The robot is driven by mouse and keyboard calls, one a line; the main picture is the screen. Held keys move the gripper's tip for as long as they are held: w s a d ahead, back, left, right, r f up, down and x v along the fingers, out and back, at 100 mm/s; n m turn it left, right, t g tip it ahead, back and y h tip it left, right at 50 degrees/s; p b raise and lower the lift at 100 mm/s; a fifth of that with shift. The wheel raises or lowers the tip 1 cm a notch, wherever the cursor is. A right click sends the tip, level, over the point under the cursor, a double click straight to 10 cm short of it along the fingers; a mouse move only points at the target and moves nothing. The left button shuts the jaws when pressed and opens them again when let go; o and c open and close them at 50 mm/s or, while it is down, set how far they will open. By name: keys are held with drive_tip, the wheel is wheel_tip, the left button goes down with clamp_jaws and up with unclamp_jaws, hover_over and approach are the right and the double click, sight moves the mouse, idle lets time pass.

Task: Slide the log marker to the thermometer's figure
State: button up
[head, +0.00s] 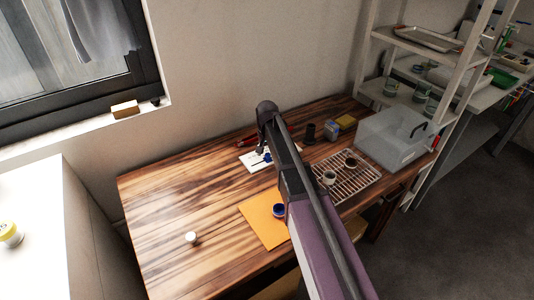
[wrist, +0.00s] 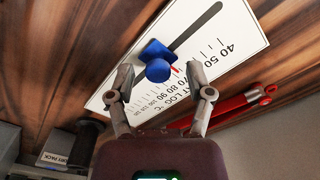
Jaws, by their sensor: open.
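The white log card (wrist: 215,25) lies on the wooden table, printed "LOG °C" with a number scale and a dark slot. The blue log marker (wrist: 156,58) sits at the slot, with a small red mark showing beside it near the 70. The card (head: 250,163) and marker (head: 267,157) also show in the head view, partly behind my arm. My gripper (wrist: 166,84) is open and empty, its fingertips apart on either side just short of the marker. I cannot make out a thermometer or its figure in either view.
A red tool (wrist: 235,107) lies beside the card. An orange sheet (head: 258,222) with a blue-rimmed cup (head: 279,211), a wire rack (head: 347,188) with two small cups, and a pale box (head: 388,142) stand on the table. The table's left part is mostly clear, with a white knob-like item (head: 192,238).

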sight(268, 154)
wheel_tip(268, 154, up, 14)
drive_tip(key=p, duration=1.3)
drive_tip(key=shift+d+p, duration=0.15)
drive_tip(key=shift+p, duration=0.25)
drive_tip(key=shift+w+f, duration=0.1)
drive_tip(key=shift+f, duration=0.2)
wheel_tip(268, 154, down, 14)
drive_tip(key=b, duration=1.4)
drive_tip(key=shift+r, duration=0.25)
drive_tip(key=shift+c, duration=0.2)
